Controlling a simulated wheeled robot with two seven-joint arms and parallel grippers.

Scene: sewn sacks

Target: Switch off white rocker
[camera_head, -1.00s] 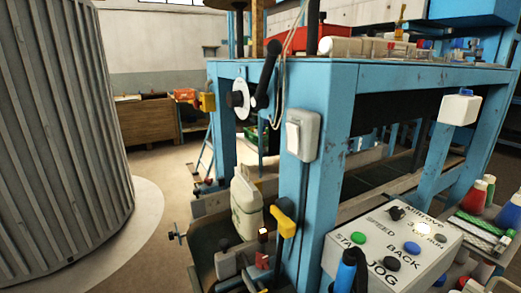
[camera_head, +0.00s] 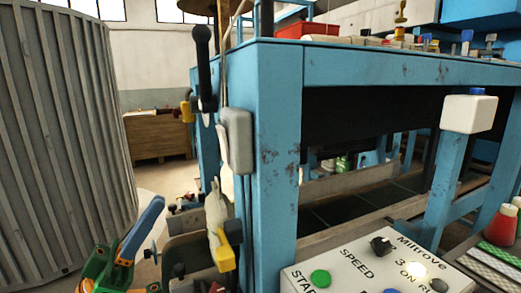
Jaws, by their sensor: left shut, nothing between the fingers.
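The white rocker switch (camera_head: 236,140) is a pale box on the blue front post of the workbench. I see it from the side, so its rocker face is turned mostly away and its position cannot be told. My left gripper (camera_head: 155,206), with blue fingers on a green body, is at the lower left. Its fingers are shut and empty, pointing up and to the right. It is below and left of the switch, clearly apart from it. My right gripper is not in view.
A black lever (camera_head: 205,75) stands just left of the switch. A yellow handle (camera_head: 225,258) is below it. A control panel (camera_head: 350,265) with buttons is at the lower right. A ribbed grey drum (camera_head: 60,140) fills the left. A white box (camera_head: 469,113) is on the right post.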

